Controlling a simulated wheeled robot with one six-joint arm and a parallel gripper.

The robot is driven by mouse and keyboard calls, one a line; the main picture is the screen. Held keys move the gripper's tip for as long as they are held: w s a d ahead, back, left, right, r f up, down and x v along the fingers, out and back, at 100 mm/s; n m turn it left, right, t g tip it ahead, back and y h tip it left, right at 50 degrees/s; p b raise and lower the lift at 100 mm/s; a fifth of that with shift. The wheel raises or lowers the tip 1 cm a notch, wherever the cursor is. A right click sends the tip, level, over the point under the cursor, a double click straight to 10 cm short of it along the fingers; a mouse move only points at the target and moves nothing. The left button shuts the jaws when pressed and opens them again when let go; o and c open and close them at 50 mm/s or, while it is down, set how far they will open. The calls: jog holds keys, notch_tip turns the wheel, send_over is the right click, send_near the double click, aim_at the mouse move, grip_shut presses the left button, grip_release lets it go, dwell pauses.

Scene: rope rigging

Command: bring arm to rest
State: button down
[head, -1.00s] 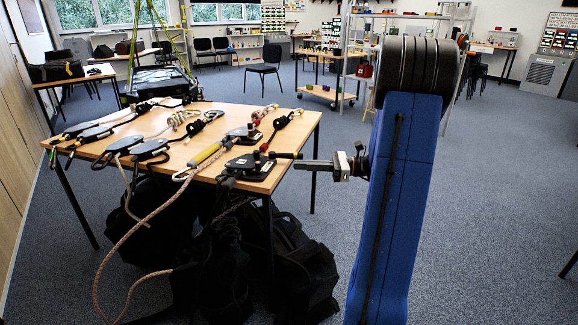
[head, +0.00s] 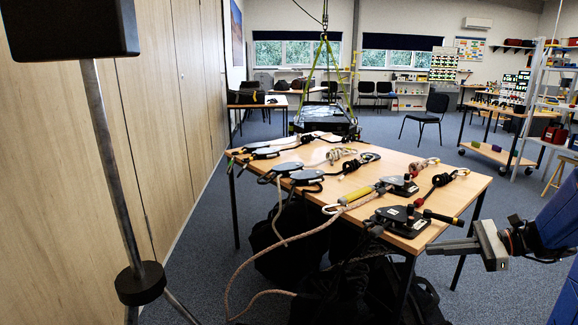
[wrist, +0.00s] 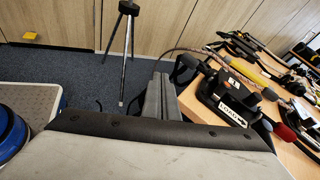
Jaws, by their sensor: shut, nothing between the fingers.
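My gripper (head: 452,247) is at the right of the head view, shut and empty, with its fingers pointing left. It is beside the front right corner of the wooden table (head: 455,192), apart from the gear. In the wrist view my gripper (wrist: 158,96) shows its two fingers together in front of the grey housing. The nearest rigging device (head: 403,218), black with a label, sits on the table's front right corner; it also shows in the wrist view (wrist: 232,98). My blue arm enters the head view at the right edge.
Several pulleys and rope devices (head: 300,175) lie on the table. A rope (head: 262,250) hangs off its front, above black bags (head: 350,290). A black stand (head: 140,283) is at the left near the wooden cupboards (head: 150,120).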

jog(key=s+a+f+n+g+h, duration=0.2)
jog(key=s+a+n+g+h, duration=0.25)
jog(key=s+a+n, duration=0.55)
jog(key=s+a+n+t+h, duration=0.1)
jog(key=s+n+t+h, duration=0.3)
jog(key=s+n+h, duration=0.4)
jog(key=s+n, duration=0.1)
jog(key=s, duration=0.3)
jog(key=shift+s+n+h, duration=0.15)
jog(key=shift+n+h, duration=0.2)
jog(key=shift+n, duration=0.05)
